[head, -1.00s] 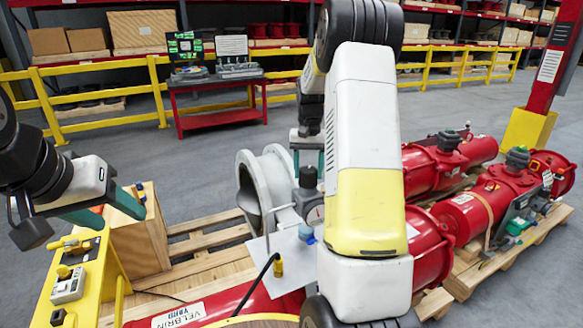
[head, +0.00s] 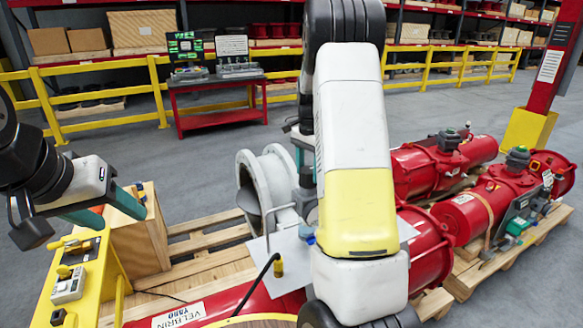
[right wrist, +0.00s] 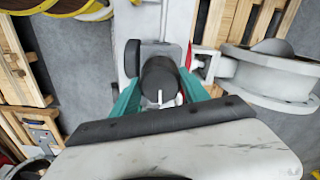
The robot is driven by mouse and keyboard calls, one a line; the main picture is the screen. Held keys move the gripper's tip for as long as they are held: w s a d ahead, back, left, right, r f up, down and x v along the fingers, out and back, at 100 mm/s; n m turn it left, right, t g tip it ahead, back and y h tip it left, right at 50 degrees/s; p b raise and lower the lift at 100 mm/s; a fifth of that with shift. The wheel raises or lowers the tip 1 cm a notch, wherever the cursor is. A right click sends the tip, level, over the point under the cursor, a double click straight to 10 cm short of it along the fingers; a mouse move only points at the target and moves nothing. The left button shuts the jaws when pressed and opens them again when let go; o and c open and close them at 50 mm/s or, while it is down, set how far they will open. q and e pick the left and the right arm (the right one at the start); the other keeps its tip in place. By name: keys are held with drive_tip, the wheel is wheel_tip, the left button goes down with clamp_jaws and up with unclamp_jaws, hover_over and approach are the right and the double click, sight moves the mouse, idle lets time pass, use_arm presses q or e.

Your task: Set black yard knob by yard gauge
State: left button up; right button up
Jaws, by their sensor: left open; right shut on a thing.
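The black yard knob (right wrist: 158,72) shows in the right wrist view as a dark round cap between the teal fingers of my right gripper (right wrist: 160,92). The right gripper is shut on it. In the head view my right forearm covers most of this gripper and the knob. The yard gauge's face cannot be made out in either current view. A red and white part (right wrist: 203,66) shows beside the knob in the wrist view. My left gripper (head: 108,211) is open and empty above the yellow stand at the left, away from the knob.
A grey flanged pipe (head: 268,185) stands on the pallet just left of my right arm. A yellow stand (head: 88,293) and a wooden box (head: 140,245) are at the left. Red actuators (head: 475,218) lie on the right.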

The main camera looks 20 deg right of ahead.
sight(308, 169)
drive_tip(key=shift+w+m, duration=0.1)
drive_tip(key=shift+m, duration=0.2)
drive_tip(key=o, duration=1.4)
drive_tip(key=shift+c, duration=0.2)
drive_tip(key=shift+r, duration=0.1)
wheel_tip(308, 169, up, 8)
drive_tip(key=shift+f, duration=0.25)
drive_tip(key=shift+r, duration=0.1)
